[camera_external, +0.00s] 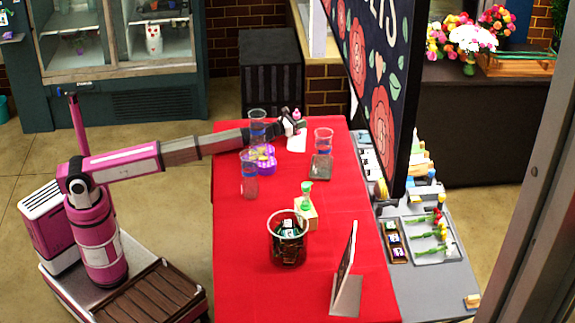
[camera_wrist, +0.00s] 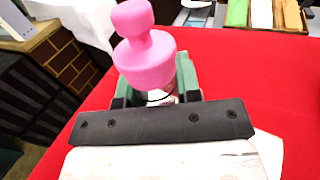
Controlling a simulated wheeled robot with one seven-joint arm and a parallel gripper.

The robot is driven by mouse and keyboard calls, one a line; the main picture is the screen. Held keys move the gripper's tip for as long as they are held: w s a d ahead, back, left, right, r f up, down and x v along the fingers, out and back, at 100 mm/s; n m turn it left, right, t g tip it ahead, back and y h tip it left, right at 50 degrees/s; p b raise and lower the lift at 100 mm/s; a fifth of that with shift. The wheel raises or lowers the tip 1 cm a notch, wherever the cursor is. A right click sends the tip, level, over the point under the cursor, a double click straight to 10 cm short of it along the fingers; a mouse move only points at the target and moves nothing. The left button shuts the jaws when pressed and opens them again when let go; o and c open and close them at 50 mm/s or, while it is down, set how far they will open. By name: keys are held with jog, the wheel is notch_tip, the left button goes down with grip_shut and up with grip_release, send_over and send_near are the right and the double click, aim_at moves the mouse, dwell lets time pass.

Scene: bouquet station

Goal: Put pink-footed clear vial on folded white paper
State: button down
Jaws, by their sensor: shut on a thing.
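My gripper (camera_external: 290,124) is over the far part of the red table, its green fingers shut on the pink-footed clear vial (camera_wrist: 147,62). In the wrist view the vial's bright pink part with a knob fills the space beyond the fingers. Only a little of its clear part shows between them, and the rest is hidden. In the external view a small pink spot of the vial (camera_external: 297,114) shows at the gripper. The folded white paper (camera_external: 297,144) is just below and beside the gripper. Its white edge shows in the wrist view (camera_wrist: 270,153). Contact between vial and paper cannot be told.
Clear cups stand left (camera_external: 257,122) and right (camera_external: 323,140) of the gripper. A purple dish (camera_external: 262,157), a grey slab (camera_external: 321,167) and another clear cup (camera_external: 250,180) are nearer. A green-topped bottle (camera_external: 306,193), a filled jar (camera_external: 288,243) and an upright stand (camera_external: 346,275) occupy the front.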

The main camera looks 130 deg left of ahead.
jog(key=shift+f, duration=0.5)
jog(key=shift+f, duration=0.15)
jog(key=c, duration=0.8)
grip_release()
jog(key=shift+d, duration=0.15)
jog(key=v, duration=0.7)
jog(key=shift+s+d, duration=0.1)
